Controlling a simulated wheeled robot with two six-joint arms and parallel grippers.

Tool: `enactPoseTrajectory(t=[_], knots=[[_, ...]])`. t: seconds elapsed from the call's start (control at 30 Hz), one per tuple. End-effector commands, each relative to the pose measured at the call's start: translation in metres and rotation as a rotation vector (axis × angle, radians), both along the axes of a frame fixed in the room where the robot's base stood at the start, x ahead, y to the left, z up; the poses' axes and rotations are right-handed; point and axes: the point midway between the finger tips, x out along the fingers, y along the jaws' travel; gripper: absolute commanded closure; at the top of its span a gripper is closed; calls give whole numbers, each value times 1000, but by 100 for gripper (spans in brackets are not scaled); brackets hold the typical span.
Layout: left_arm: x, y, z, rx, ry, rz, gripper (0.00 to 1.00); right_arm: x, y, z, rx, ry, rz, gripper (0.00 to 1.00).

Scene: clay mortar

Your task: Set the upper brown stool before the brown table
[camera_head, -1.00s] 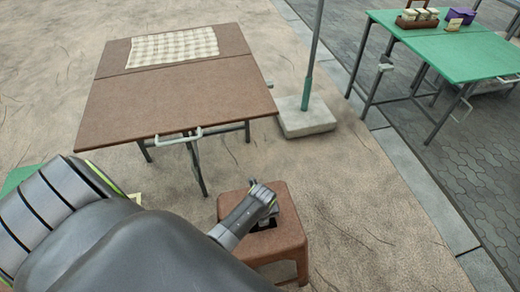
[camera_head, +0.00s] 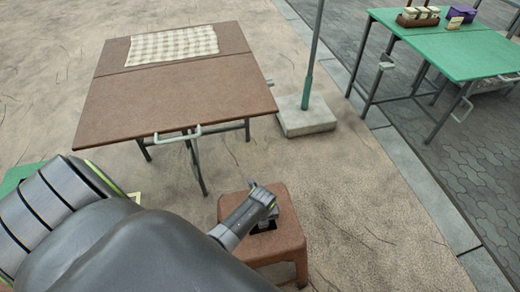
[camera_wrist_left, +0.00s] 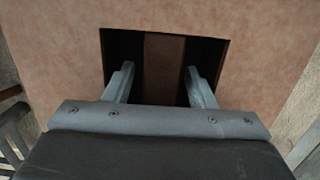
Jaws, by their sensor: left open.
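The brown stool (camera_head: 290,238) stands in front of the brown table (camera_head: 180,95), near the bottom centre of the head view. Its seat has a dark rectangular opening. My left gripper (camera_head: 266,226) is at this opening, pointing down. In the left wrist view the stool's seat (camera_wrist_left: 260,45) fills most of the picture. The open left fingers (camera_wrist_left: 160,85) reach to the opening, one on each side of a brown strip (camera_wrist_left: 164,65), with dark gaps between. I cannot tell whether they touch it. Whether another stool is underneath is not clear. My right gripper is not in view.
A checked cloth (camera_head: 174,45) lies on the brown table. A pole on a concrete base (camera_head: 305,117) stands to its right. A green table (camera_head: 450,45) with small containers is at the upper right. Sandy ground between the stool and the kerb (camera_head: 430,195) is clear.

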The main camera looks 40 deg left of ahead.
Motion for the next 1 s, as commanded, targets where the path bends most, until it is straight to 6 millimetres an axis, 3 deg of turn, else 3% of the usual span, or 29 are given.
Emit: enactPoseTrajectory(t=[0.17,0.7,1.0], knots=[[0,-1,11,-1,-1,0,50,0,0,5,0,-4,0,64],[-8,-10,109,-1,-2,0,50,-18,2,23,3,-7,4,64],[-9,-11,122,0,0,0,50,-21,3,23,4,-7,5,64]])
